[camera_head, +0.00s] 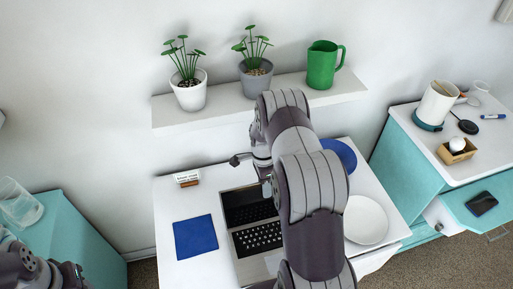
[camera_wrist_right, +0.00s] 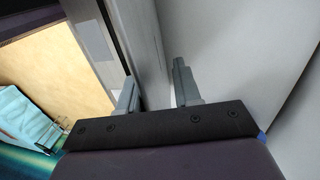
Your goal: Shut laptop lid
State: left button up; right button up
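The laptop (camera_head: 257,238) stands open on a white table, its keyboard facing the front. Its dark screen (camera_head: 240,204) is raised at the back of the keyboard, partly hidden by my right arm. My right gripper (camera_head: 262,174) is at the lid's upper edge, mostly covered by my own arm in the head view. In the right wrist view the two fingers of my right gripper (camera_wrist_right: 155,92) are apart, with a grey panel edge close to the left finger. I cannot tell whether they touch the lid. Of my left arm only dark links show at the bottom left.
A blue square mat (camera_head: 195,237) lies left of the laptop, a small card holder (camera_head: 187,178) behind it. A white plate (camera_head: 366,220) and a blue disc (camera_head: 341,153) are at right. A wall shelf (camera_head: 215,112) with two plants and a green jug (camera_head: 322,65) hangs behind.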

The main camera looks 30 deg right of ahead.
pick_arm(q)
notch_tip(320, 180, up, 5)
jog(key=p, duration=0.4)
pick_arm(e)
notch_tip(320, 180, up, 13)
jog(key=w+d, duration=0.2)
jog(key=w, duration=0.1)
pick_arm(q)
jog(key=f+b, duration=0.2)
jog(key=f, duration=0.1)
jog(key=f+b, duration=0.1)
jog(key=shift+w+f+b, duration=0.15)
jog(key=shift+w+b, duration=0.2)
pick_arm(e)
notch_tip(320, 180, down, 12)
jog(key=s+a, duration=0.1)
jog(key=s, duration=0.1)
jog(key=shift+s+a+f, duration=0.15)
jog(key=shift+s, duration=0.1)
